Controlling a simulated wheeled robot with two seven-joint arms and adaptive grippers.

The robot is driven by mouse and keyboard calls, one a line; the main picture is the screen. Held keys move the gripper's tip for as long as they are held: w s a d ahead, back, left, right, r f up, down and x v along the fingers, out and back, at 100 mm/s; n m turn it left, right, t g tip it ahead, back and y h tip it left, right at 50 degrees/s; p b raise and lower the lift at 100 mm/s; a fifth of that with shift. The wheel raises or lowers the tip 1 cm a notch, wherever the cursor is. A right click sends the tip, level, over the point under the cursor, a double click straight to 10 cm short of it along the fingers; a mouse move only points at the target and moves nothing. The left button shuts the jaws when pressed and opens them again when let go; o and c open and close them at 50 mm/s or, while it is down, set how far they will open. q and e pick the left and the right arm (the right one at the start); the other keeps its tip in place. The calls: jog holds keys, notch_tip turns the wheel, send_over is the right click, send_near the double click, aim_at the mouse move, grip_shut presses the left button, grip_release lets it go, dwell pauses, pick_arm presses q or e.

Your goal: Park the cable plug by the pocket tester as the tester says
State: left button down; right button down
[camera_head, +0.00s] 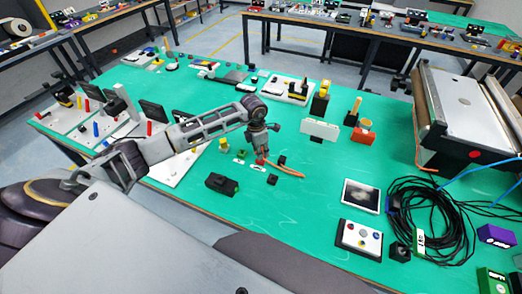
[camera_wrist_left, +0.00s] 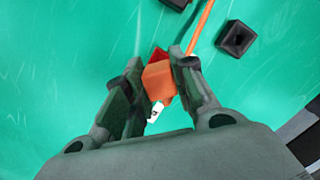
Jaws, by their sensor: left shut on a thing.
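My left gripper (camera_head: 262,152) is low over the green table in the head view. In the left wrist view my left gripper (camera_wrist_left: 160,80) is shut on the orange cable plug (camera_wrist_left: 158,80). A red part (camera_wrist_left: 158,56) shows at the plug's far side, and a small white printed tag (camera_wrist_left: 155,112) shows beside it. An orange cable (camera_wrist_left: 201,28) runs away; it also shows in the head view (camera_head: 288,170). I cannot tell for sure which device is the pocket tester; a black device with a green part (camera_head: 222,184) lies to the gripper's left. My right gripper is not in view.
Small black hollow blocks (camera_head: 272,179) (camera_wrist_left: 236,38) lie close to the gripper. A white panel with coloured buttons (camera_head: 359,238) and a coil of black cable (camera_head: 435,215) are at the right. White boards with upright parts stand at the left. The table front is mostly clear.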

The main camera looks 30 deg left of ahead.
pick_arm(q)
jog(key=shift+f+b, duration=0.35)
jog(key=shift+f, duration=0.15)
jog(key=shift+f+b, duration=0.55)
jog(key=shift+f, duration=0.2)
dwell(0.3)
jog(key=c, duration=1.1)
grip_release()
jog(key=shift+r, duration=0.1)
jog(key=shift+s+a+r, duration=0.15)
jog(key=shift+r, duration=1.85)
jog(key=shift+s+a+r, duration=0.2)
jog(key=shift+r, duration=1.75)
jog(key=shift+s+a+r, duration=0.15)
jog(key=shift+r, duration=1.85)
jog(key=shift+f, duration=0.1)
